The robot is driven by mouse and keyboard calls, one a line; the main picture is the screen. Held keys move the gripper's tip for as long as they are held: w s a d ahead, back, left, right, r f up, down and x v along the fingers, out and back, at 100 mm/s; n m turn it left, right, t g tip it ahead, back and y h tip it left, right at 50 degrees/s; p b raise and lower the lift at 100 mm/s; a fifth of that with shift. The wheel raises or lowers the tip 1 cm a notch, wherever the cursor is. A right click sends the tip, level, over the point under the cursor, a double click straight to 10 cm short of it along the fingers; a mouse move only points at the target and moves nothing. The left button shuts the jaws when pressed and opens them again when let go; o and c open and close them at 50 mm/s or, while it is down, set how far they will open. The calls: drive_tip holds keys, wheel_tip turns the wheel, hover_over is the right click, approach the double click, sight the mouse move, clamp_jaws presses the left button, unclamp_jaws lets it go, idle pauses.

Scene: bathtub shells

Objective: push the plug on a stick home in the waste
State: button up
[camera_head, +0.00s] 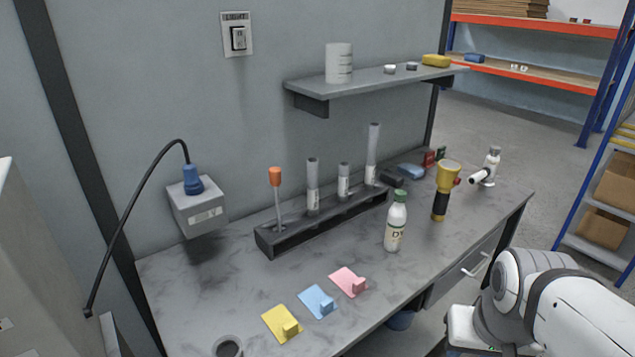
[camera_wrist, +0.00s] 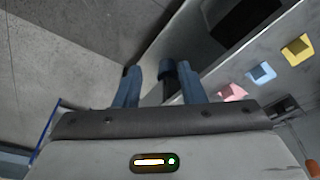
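A stick with an orange top (camera_head: 275,178) stands upright in the left end of a dark rack (camera_head: 320,228) on the bench. It looks like the plug on a stick, but its lower end is hidden in the rack. A round, dark-centred opening with a pale rim (camera_head: 228,346) is cut off at the bottom edge of the head view; I cannot tell whether it is the waste. My gripper (camera_wrist: 158,85) shows in the wrist view with its two blue-grey fingers apart and nothing clearly held. It is away from the rack, off the bench's front side.
A white bottle (camera_head: 395,222), yellow-black torch (camera_head: 443,190) and yellow (camera_head: 280,323), blue (camera_head: 317,300) and pink (camera_head: 347,280) pieces stand on the bench. A cabled grey box (camera_head: 197,212) is on the left; a shelf (camera_head: 375,80) overhangs behind.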

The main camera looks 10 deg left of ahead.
sight(273, 175)
drive_tip(key=shift+o, duration=0.3)
